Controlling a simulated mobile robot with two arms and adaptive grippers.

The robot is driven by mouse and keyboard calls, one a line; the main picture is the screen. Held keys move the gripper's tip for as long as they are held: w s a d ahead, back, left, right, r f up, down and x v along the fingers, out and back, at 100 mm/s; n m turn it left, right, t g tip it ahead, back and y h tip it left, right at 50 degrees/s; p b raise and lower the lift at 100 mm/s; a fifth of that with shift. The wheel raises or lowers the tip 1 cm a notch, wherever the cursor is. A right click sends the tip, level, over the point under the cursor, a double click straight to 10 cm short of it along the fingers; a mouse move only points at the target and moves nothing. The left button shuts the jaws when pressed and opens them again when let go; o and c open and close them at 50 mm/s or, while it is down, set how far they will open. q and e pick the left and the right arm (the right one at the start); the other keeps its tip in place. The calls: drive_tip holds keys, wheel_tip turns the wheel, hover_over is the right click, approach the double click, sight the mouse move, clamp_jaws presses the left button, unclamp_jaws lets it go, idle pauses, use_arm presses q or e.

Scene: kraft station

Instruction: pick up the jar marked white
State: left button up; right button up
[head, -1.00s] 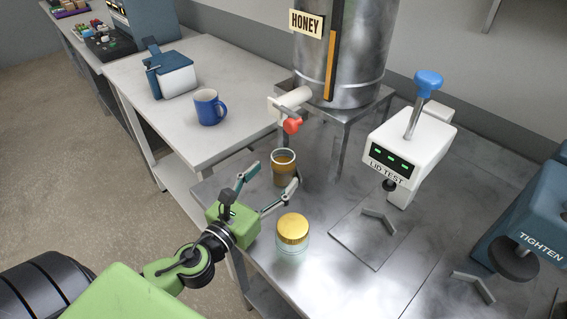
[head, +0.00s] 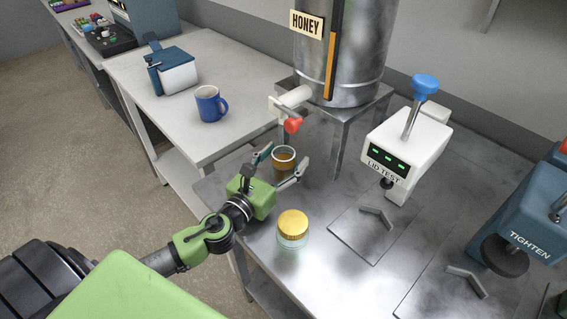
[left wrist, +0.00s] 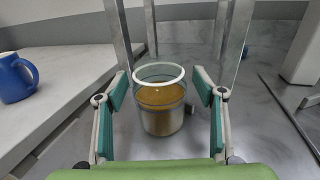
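An open glass jar of amber honey with a white rim (left wrist: 160,115) stands upright in the left wrist view; it also shows in the head view (head: 284,158), under the tap of the honey tank. My left gripper (head: 277,168) is open, its two fingers on either side of this jar with gaps visible; in the left wrist view the fingers (left wrist: 160,92) flank it. A second jar with a gold lid (head: 293,228) stands nearer on the metal table. My right gripper is not in view.
The honey tank (head: 345,60) with a red-handled tap (head: 292,126) stands behind the jar. A lid test machine (head: 405,150) and a tighten machine (head: 520,235) stand to the right. A blue mug (head: 209,104) is on the side table.

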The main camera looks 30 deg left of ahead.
use_arm(q)
drive_tip(key=c, duration=1.2)
drive_tip(key=shift+r, duration=0.1)
drive_tip(key=shift+c, duration=1.2)
